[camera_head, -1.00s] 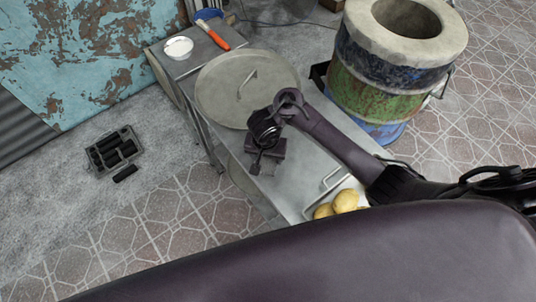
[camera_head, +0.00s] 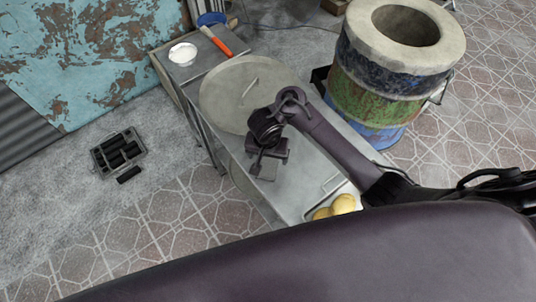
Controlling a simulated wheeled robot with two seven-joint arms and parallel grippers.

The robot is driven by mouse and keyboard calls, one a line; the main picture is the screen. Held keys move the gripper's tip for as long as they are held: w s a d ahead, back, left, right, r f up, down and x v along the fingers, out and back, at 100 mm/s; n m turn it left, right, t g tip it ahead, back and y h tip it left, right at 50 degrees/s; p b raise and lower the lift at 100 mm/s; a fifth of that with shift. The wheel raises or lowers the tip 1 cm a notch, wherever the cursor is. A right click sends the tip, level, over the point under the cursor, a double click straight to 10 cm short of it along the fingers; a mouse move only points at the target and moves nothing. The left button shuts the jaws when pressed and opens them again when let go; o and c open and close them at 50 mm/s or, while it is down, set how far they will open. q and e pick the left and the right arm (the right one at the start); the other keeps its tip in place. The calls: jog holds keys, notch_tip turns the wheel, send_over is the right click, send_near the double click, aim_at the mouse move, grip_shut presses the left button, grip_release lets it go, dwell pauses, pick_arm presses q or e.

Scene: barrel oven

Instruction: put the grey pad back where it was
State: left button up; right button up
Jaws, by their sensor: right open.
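My right gripper (camera_head: 262,160) points down over the metal table, just in front of the round lid, and is open. A small grey pad (camera_head: 266,172) shows directly below its fingers, by the table's left edge. The gripper partly covers the pad, and I cannot tell whether they touch. My left gripper is not in view.
The metal table (camera_head: 290,196) holds a round grey lid (camera_head: 228,92), a white bowl (camera_head: 183,53), a red-handled brush (camera_head: 217,42) and yellow potatoes (camera_head: 343,204) on a tray. A barrel oven (camera_head: 375,95) stands right. A crate of dark pieces (camera_head: 117,150) lies on the floor.

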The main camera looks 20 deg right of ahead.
aim_at(267, 167)
pick_arm(q)
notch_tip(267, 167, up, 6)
jog(key=p, duration=0.4)
jog(key=shift+p, duration=0.35)
pick_arm(e)
notch_tip(267, 167, up, 7)
jog(key=shift+s+a, duration=0.25)
jog(key=shift+s, duration=0.15)
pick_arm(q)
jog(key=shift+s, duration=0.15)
